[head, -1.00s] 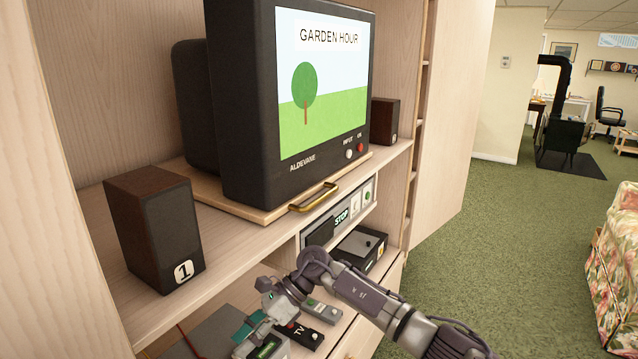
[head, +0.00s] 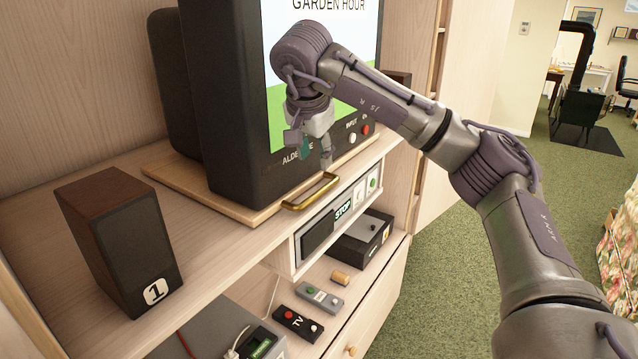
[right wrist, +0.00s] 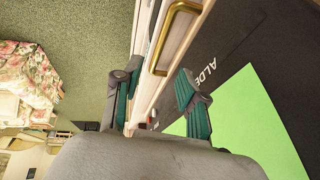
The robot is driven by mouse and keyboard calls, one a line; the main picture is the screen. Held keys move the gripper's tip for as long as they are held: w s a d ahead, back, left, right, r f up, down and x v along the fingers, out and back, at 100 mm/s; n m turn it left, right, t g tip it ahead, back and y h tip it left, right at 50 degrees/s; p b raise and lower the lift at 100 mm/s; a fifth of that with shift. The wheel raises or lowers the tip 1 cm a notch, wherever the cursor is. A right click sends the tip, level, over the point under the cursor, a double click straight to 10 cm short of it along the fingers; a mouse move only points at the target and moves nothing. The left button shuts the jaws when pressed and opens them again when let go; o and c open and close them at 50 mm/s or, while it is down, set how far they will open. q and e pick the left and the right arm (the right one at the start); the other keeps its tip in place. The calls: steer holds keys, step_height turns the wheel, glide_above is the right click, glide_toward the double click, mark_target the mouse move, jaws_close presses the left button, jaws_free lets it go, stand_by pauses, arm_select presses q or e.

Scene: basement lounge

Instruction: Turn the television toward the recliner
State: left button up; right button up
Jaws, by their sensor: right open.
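The dark television (head: 230,120) stands on a wooden board (head: 171,172) on the shelf, its lit screen showing a garden picture. A brass handle (head: 311,192) is fixed to the board's front edge. My right gripper (head: 313,155) is open and empty, in front of the television's lower front and just above the handle. In the right wrist view the handle (right wrist: 163,45) lies beyond the open fingertips, apart from them. Floral upholstery (head: 617,240), perhaps the recliner, shows at the right edge. My left gripper is not in view.
A speaker marked 1 (head: 120,240) stands left on the shelf; another is partly hidden behind my arm. Green carpet (head: 450,290) is clear at right.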

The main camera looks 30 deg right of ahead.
mark_target(319, 191)
steer(key=p+x, duration=0.2)
steer(key=x, duration=0.8)
steer(key=shift+w+d, duration=0.15)
steer(key=shift+w, duration=0.05)
steer(key=shift+w+d+f, duration=0.1)
steer(key=shift+w+f, duration=0.05)
steer(key=shift+f, duration=0.15)
steer(key=shift+w+d+f, duration=0.1)
steer(key=shift+f, duration=0.2)
steer(key=c, duration=0.7)
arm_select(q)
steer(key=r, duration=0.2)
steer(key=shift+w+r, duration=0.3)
arm_select(e)
jaws_close()
